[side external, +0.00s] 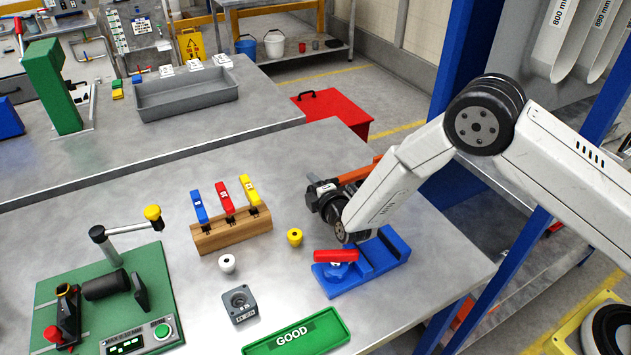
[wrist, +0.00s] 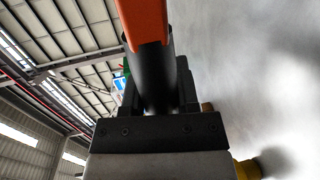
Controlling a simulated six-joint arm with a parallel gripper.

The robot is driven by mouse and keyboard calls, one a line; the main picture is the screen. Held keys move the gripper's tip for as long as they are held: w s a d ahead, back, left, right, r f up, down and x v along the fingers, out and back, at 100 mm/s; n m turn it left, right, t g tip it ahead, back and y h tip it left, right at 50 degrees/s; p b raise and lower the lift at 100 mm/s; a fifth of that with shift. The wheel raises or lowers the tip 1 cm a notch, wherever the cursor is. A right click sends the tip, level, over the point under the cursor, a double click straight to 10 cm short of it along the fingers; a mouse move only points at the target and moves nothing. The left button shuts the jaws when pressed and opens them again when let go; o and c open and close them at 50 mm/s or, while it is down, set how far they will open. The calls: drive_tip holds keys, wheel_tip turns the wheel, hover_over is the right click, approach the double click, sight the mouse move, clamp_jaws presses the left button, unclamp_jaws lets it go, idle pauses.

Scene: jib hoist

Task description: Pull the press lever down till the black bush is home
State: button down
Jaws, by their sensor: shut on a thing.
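My gripper (side external: 322,196) is above the grey bench, just behind a blue fixture. In the wrist view its jaws (wrist: 158,95) are shut on a black round bar with an orange end (wrist: 143,22). An orange piece (side external: 360,172) also shows beside my gripper in the side view, partly behind my arm. I cannot tell whether this bar is the press lever. A green bench fixture (side external: 160,265) at the left has a post, an arm with a yellow knob (side external: 152,212) and a black cylinder (side external: 103,285) lying sideways. I cannot pick out the black bush with certainty.
The blue fixture (side external: 392,243) with a red-handled piece (side external: 336,255) is close below my gripper. A wooden rack (side external: 233,232) with coloured handles, a yellow knob piece (side external: 295,237), a white one (side external: 227,263), a grey block (side external: 239,304) and a green GOOD tray (side external: 333,322) stand nearby.

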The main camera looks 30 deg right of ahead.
drive_tip(key=shift+f, duration=0.2)
drive_tip(key=shift+c, duration=1.8)
unclamp_jaws()
drive_tip(key=shift+r, duration=0.15)
drive_tip(key=shift+r, duration=0.7)
drive_tip(key=s+d+r, duration=0.3)
drive_tip(key=s+r, duration=0.8)
drive_tip(key=s, duration=0.2)
drive_tip(key=shift+s+d+r, duration=0.2)
drive_tip(key=shift+s+d, duration=0.05)
drive_tip(key=shift+s, duration=0.05)
